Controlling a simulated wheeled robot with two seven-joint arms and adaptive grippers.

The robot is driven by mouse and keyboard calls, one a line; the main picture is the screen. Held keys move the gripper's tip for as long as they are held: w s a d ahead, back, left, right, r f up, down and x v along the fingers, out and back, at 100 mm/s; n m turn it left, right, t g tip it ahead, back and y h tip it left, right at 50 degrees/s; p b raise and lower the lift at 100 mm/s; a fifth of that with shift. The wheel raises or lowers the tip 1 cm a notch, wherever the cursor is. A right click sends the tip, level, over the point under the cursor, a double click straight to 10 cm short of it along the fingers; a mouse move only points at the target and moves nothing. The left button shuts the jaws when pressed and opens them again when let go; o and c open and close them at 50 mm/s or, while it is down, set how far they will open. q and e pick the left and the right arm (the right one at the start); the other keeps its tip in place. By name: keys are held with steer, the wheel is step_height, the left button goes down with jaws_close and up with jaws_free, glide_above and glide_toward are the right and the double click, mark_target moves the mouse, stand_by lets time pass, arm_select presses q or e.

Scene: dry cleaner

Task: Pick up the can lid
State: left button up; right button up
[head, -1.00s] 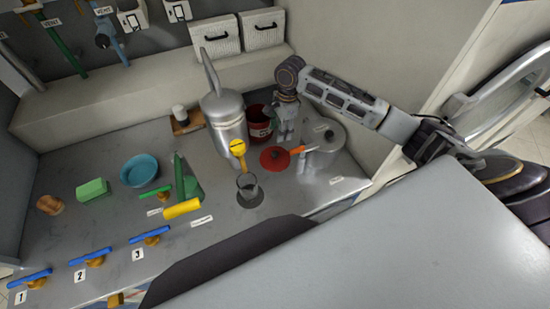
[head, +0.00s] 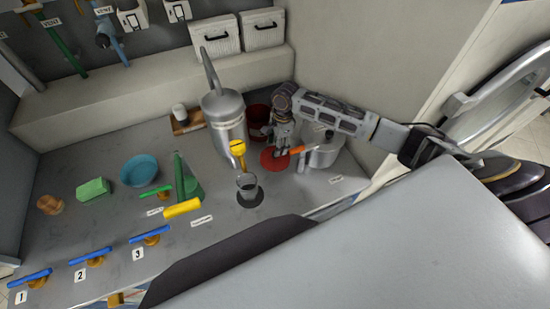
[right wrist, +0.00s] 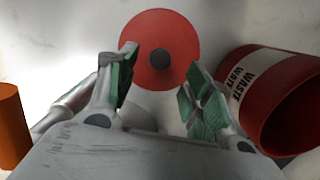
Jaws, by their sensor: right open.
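The can lid, a flat red disc with a dark knob, lies on the grey counter (head: 267,162). In the right wrist view the red lid (right wrist: 172,35) lies ahead of the fingertips, its knob roughly centred between them. My right gripper (head: 281,152) is above the lid, pointing down, and hides part of it in the head view. In the right wrist view the fingers of this gripper (right wrist: 160,75) are spread with nothing between them, apart from the lid. My left gripper is not in view.
A red waste can (right wrist: 275,95) stands close beside my right fingers; it also shows in the head view (head: 257,118).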

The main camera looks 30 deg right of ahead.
steer(key=shift+a+f, duration=0.2)
steer(key=shift+f, duration=0.65)
steer(key=shift+a+f, duration=0.15)
steer(key=shift+f, duration=0.7)
steer(key=shift+a+f, duration=0.2)
steer(key=shift+f, duration=0.65)
jaws_close()
